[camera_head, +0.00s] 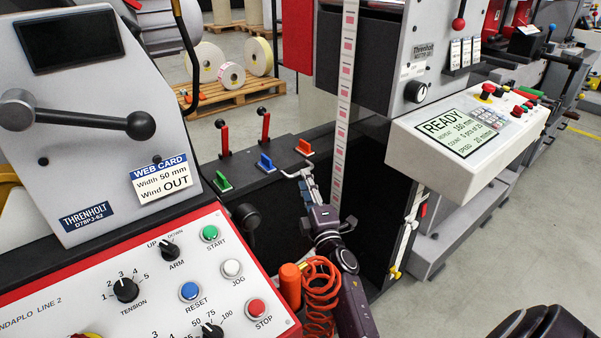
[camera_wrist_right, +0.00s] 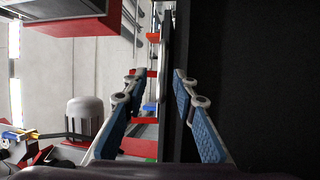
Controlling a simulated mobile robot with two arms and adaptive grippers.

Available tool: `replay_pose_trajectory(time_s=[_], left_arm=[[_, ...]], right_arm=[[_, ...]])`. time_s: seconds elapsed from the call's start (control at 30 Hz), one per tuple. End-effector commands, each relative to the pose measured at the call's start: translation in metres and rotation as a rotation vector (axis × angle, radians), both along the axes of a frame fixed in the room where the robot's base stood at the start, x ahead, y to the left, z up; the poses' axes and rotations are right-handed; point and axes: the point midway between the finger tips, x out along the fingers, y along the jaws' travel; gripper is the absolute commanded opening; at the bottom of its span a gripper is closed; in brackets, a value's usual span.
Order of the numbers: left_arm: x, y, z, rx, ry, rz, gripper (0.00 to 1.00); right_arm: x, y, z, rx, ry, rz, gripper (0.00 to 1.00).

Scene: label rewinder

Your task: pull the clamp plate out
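My right gripper (camera_head: 290,173) is low in front of the dark machine panel, just below the coloured handles. It also shows in the right wrist view (camera_wrist_right: 157,74), with its two blue-padded fingers apart. A thin dark upright plate edge (camera_wrist_right: 165,75) shows between the fingers; I see no clear contact on both sides. I cannot tell for sure which part is the clamp plate. My left gripper is not in view.
The red-edged control panel (camera_head: 150,275) fills the lower left. A label web (camera_head: 344,90) hangs down right beside my right gripper. A white display console (camera_head: 468,130) juts out at right. An orange coiled hose (camera_head: 320,290) is beside my right arm. Floor is clear at far right.

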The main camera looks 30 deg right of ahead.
Motion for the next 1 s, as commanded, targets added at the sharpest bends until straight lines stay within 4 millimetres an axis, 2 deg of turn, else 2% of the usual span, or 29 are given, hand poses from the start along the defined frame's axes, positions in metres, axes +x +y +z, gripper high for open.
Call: replay_pose_trajectory(time_s=[0.1,0.3,0.67,0.9,1.0], left_arm=[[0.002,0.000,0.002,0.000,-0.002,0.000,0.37],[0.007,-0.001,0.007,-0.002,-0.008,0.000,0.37],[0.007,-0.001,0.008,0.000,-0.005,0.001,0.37],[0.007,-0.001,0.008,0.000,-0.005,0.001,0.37],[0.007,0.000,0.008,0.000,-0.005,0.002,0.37]], right_arm=[[0.019,-0.006,0.004,0.001,-0.001,0.000,0.26],[0.040,-0.013,0.007,0.001,0.000,0.000,0.26],[0.045,-0.015,0.007,0.002,0.001,0.000,0.26],[0.045,-0.015,0.007,0.003,0.001,0.001,0.01],[0.045,-0.015,0.007,0.003,0.001,0.001,0.00]])
